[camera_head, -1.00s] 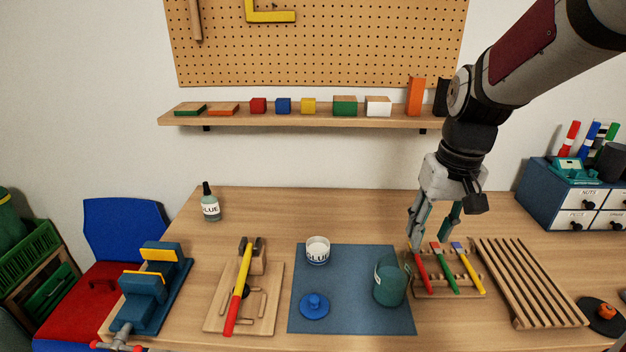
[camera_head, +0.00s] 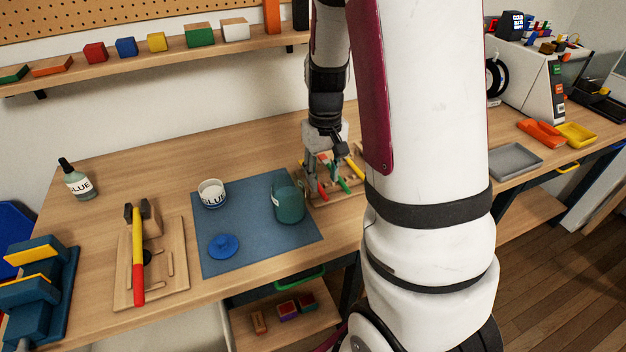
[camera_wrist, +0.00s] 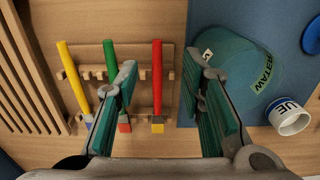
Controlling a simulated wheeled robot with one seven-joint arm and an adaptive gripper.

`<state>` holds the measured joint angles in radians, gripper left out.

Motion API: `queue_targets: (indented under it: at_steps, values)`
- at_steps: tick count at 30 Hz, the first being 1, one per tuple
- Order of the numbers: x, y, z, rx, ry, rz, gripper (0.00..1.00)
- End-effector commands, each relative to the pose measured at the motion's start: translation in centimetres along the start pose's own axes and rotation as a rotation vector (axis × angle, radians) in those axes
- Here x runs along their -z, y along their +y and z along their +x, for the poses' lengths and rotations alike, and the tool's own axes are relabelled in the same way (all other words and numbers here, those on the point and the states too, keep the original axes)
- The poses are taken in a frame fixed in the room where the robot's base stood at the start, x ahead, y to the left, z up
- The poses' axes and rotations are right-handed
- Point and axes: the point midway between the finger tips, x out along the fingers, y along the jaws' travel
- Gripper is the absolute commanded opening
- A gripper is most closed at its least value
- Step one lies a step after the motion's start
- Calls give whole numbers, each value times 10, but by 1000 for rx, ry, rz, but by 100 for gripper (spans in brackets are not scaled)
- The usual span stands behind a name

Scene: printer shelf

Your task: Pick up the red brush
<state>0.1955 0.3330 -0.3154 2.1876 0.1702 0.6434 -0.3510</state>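The red brush (camera_head: 322,189) lies on a small wooden rack (camera_head: 325,201), its red handle towards the front. In the wrist view the red brush (camera_wrist: 157,75) lies between my two fingers, nearer the left one, and no contact shows. My gripper (camera_wrist: 160,65) is open and empty, over the rack. In the head view my gripper (camera_head: 325,165) partly hides the brushes. The green brush (camera_wrist: 110,60) and yellow brush (camera_wrist: 72,78) lie on the same rack, left of the red one in the wrist view. The left finger overlaps the lower part of the green brush.
A teal water jar (camera_head: 289,206) stands close beside the rack, partly behind my right finger in the wrist view (camera_wrist: 235,60). A slatted wooden piece (camera_wrist: 25,75) flanks the rack's other side.

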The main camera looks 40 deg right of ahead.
Motion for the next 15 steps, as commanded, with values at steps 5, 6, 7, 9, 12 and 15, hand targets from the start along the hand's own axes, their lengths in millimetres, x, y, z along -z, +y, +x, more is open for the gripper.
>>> queue_targets:
  at_steps: [5, 6, 7, 9, 12, 15]
  values:
    - [-2, 2, 17, 0, -4, 1, 36]
    - [-3, 3, 24, 0, -4, 1, 36]
    - [-3, 3, 28, 0, -5, 2, 36]
    - [-4, 4, 38, 0, -5, 1, 36]
    - [-3, 4, 48, 0, -2, 1, 36]
    - [-3, 4, 53, -1, -1, 0, 36]
